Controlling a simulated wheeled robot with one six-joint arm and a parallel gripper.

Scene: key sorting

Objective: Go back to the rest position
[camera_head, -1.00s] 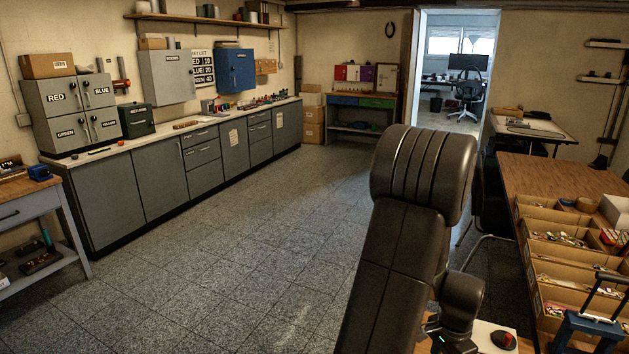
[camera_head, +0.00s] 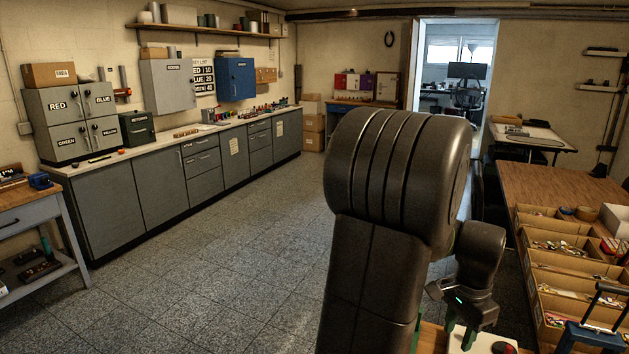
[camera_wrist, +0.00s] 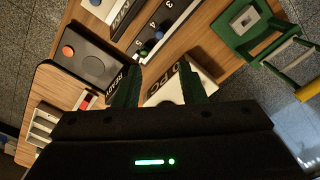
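My gripper (camera_head: 466,341) hangs low at the bottom right of the head view, beside my bent arm, above a wooden surface (camera_head: 433,340). In the wrist view, its two dark green fingers (camera_wrist: 160,75) stand apart with nothing held between them. Below them are a white block marked with "PC" (camera_wrist: 165,93) and a black strip (camera_wrist: 150,32) with numbered slots and small coloured items. A dark box (camera_wrist: 98,65) with an orange-red button lies to the left. A green frame (camera_wrist: 235,32) stands at the upper right.
A wooden table (camera_head: 540,185) with cardboard bins (camera_head: 545,270) of keys stands close on the right. A long grey cabinet counter (camera_head: 165,185) with a labelled colour cabinet (camera_head: 75,120) runs along the left wall. The tiled floor (camera_head: 240,270) between is clear.

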